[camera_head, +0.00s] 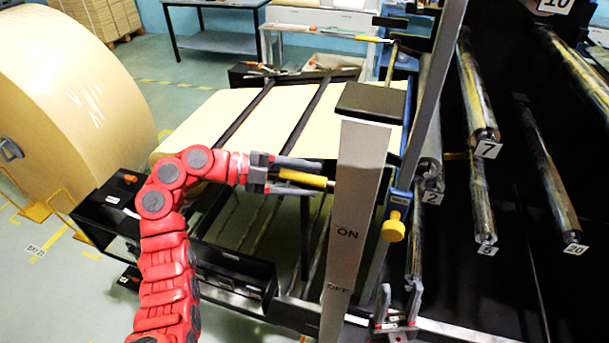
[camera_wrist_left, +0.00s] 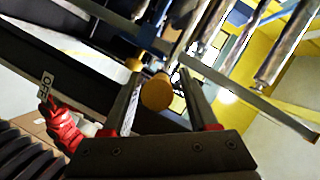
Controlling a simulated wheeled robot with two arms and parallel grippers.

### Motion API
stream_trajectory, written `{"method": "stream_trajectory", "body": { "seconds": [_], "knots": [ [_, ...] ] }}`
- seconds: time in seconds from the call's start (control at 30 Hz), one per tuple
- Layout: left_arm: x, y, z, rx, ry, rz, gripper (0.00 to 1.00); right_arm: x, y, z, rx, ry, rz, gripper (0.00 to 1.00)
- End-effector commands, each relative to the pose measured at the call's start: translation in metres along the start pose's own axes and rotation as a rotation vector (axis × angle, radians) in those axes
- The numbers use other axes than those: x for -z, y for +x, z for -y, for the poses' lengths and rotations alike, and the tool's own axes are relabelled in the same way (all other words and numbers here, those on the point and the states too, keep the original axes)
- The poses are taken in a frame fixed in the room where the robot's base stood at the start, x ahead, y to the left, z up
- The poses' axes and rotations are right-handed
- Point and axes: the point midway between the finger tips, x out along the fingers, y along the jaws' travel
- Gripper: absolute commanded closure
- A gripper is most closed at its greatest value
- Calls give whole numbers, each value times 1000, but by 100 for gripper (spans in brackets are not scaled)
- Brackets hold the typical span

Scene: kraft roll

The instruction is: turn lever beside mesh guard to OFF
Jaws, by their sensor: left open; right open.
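A lever with a yellow handle (camera_head: 303,178) sticks out to the left from a grey post (camera_head: 358,190) marked ON and OFF. The handle lies level with a spot above the ON label (camera_head: 347,233); the OFF label (camera_head: 338,288) is lower down. My left gripper (camera_head: 318,177) is open with its fingers on either side of the handle. In the left wrist view the round yellow handle end (camera_wrist_left: 157,93) shows between the open fingers; contact cannot be told. My right gripper (camera_head: 400,302) is open and empty, low to the right of the post. I cannot clearly pick out the mesh guard.
A yellow knob (camera_head: 393,228) sits right of the post. Numbered metal rollers (camera_head: 478,95) fill the right side. A large kraft roll (camera_head: 70,95) stands at the left, and a paper web (camera_head: 235,120) runs behind the lever. Black trays (camera_head: 235,270) lie below my left gripper.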

Motion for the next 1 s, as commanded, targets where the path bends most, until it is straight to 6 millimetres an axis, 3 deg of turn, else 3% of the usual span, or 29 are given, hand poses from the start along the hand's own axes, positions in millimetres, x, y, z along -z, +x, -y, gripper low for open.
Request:
{"method": "stream_trajectory", "body": {
  "seconds": [0.07,0.4,1.0],
  "knots": [
    [0,0,0,0,0,0,40,0,0,0,0,0,0,50],
    [0,0,0,0,-1,0,100,0,0,0,0,0,0,50],
    [0,0,0,0,-1,0,100,0,0,0,0,0,0,50]
  ]
}}
